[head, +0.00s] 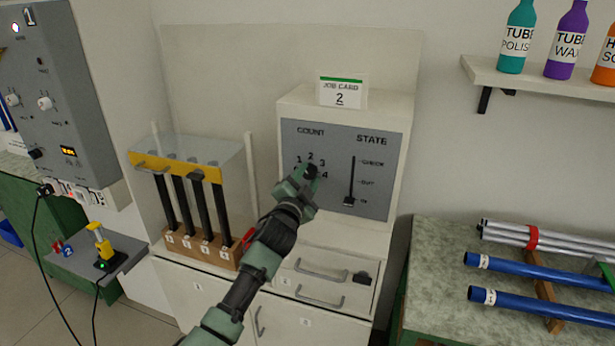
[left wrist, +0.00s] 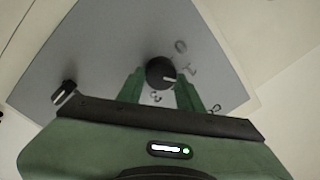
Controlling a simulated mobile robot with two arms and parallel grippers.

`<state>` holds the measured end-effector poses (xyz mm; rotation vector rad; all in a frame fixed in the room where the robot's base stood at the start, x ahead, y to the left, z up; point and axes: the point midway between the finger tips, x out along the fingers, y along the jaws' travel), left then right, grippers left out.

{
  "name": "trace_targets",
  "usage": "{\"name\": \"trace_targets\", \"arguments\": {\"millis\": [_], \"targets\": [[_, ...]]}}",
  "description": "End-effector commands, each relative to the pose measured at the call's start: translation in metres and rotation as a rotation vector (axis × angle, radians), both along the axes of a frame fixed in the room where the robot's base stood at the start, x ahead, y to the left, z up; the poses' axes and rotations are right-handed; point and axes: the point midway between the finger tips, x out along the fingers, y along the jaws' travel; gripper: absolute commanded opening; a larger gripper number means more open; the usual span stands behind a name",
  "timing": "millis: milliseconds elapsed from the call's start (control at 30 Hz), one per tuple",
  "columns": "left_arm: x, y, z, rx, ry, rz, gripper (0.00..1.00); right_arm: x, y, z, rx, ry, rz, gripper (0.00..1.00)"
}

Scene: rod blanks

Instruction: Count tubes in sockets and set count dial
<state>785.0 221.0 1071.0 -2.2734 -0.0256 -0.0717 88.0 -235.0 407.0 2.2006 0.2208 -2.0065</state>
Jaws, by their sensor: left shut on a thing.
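The count dial (left wrist: 160,73) is a black round knob on a grey panel (head: 378,195) marked COUNT and STATE. My left gripper (head: 308,173) is shut on this knob, with one green finger on each side in the left wrist view (left wrist: 160,88). A white pointer line on the knob points right in that view; the number it meets is unclear. Several dark tubes (head: 204,209) stand in a wooden socket block (head: 184,247) with numbered labels, behind a clear cover. My right gripper is not in view.
The STATE lever (head: 349,201) is at the bottom of its slot. A job card (head: 341,92) reading 2 stands on top of the cabinet. Blue rods (head: 540,304) and silver rods (head: 560,243) lie on the right bench. A yellow-handled device (head: 103,240) is on a small shelf at left.

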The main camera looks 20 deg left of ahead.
Motion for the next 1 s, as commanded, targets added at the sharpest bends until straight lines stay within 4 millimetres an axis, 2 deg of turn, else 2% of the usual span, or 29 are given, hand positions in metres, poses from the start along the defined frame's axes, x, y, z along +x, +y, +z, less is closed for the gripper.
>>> {"name": "trace_targets", "arguments": {"millis": [1000], "targets": [[0.0, 0.001, -0.004, 0.969, -0.03, -0.001, 0.0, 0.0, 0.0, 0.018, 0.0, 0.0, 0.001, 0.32]]}}
